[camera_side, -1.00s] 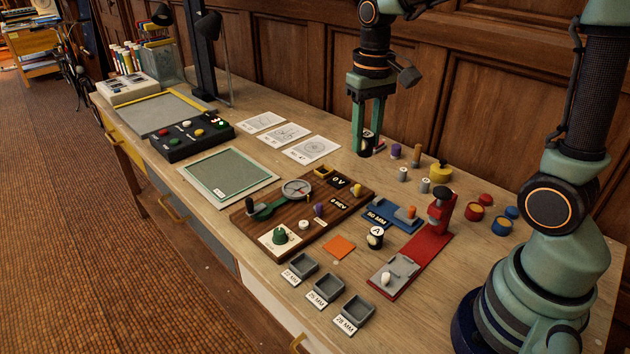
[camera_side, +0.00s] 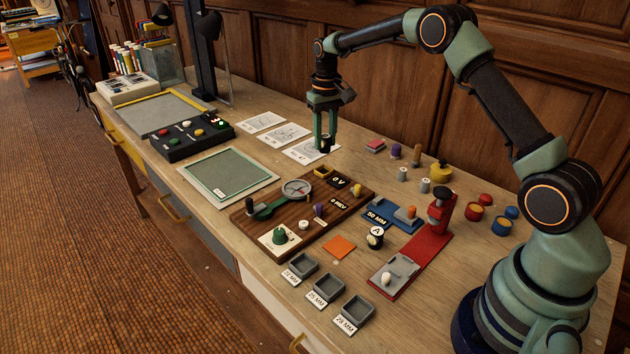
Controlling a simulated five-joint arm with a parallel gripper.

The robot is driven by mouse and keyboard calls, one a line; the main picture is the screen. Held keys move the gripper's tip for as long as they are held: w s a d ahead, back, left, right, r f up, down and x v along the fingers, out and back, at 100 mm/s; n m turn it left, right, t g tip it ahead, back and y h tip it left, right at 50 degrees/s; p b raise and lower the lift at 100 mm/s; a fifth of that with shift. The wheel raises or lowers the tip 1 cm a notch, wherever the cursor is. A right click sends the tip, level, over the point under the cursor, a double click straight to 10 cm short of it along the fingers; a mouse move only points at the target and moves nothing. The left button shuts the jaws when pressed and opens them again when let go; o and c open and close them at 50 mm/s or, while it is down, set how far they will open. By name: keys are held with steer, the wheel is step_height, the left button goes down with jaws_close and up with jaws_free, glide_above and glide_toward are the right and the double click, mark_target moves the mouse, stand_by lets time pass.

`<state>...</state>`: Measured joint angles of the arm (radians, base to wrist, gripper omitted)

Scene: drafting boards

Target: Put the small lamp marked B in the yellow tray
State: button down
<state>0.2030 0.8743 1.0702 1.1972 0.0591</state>
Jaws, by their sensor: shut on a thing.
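My gripper (camera_side: 325,142) is shut on a small dark cylinder with a pale mark (camera_side: 326,144), in line with the small lamp marked B, though its letter is too small to read. It hangs upright near the right end of the third drawing sheet; its exact height is hard to judge. A similar dark lamp marked A (camera_side: 376,237) stands on the table near the board's right side.
The wooden board (camera_side: 262,222) carries a compass dial, knobs and labels. A blue 50 MM block (camera_side: 392,216) and a red stand (camera_side: 420,245) lie to its right. Grey trays (camera_side: 357,309) line the front. A large grey tray with a yellow edge (camera_side: 208,104) lies far left.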

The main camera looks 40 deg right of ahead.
steer(key=shift+w+d+f, duration=0.3)
steer(key=shift+w+f, duration=0.1)
steer(key=shift+f, duration=2.35)
steer(key=shift+f, duration=0.85)
steer(key=shift+c, duration=0.7)
jaws_free()
steer(key=shift+r, duration=3.55)
steer(key=shift+r, duration=0.1)
